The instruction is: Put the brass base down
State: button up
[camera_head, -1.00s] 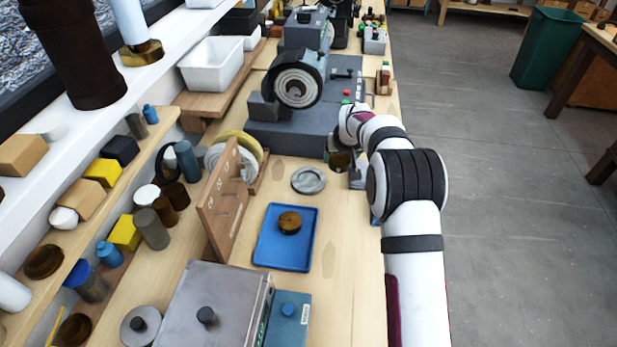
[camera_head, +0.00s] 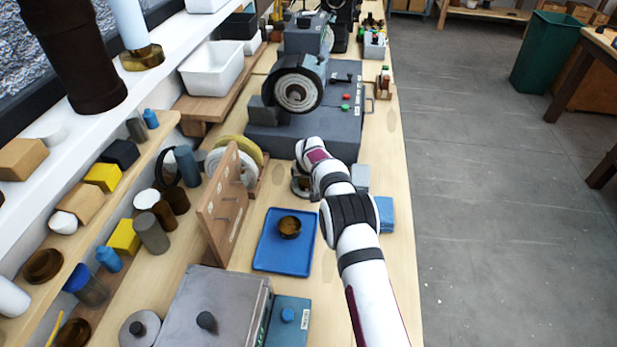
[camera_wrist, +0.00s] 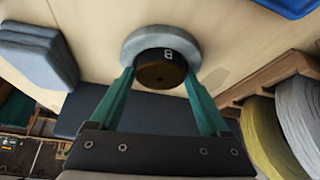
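My gripper (camera_wrist: 160,78) has its two green fingers against the sides of the dark brass base (camera_wrist: 161,70), which bears a letter B. The base is lined up with a round grey ring-shaped stand (camera_wrist: 135,45) on the bench. I cannot tell whether the base touches the stand or hangs just above it. In the head view my gripper (camera_head: 303,172) is over the stand, in front of the grey machine.
A blue tray (camera_head: 265,257) holding a small brass piece (camera_head: 289,227) lies nearer. A wooden upright board (camera_head: 222,208) and spools (camera_head: 240,160) stand to the left. Blue-grey blocks (camera_head: 384,212) lie right of my arm. The grey machine (camera_head: 300,138) is behind.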

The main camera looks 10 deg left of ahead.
jog(key=shift+o, duration=1.1)
jog(key=v, duration=1.2)
jog(key=s+d+r+m+g, duration=0.2)
jog(key=s+d+r+m, duration=0.1)
jog(key=s+d+r, duration=0.7)
jog(key=s+d+m+g, duration=0.2)
jog(key=s, duration=1.5)
jog(key=s+d+m+g, duration=0.2)
jog(key=s+d, duration=0.1)
jog(key=s, duration=1.5)
jog(key=shift+m+y, duration=0.3)
jog(key=shift+m, duration=0.1)
jog(key=shift+d, duration=0.15)
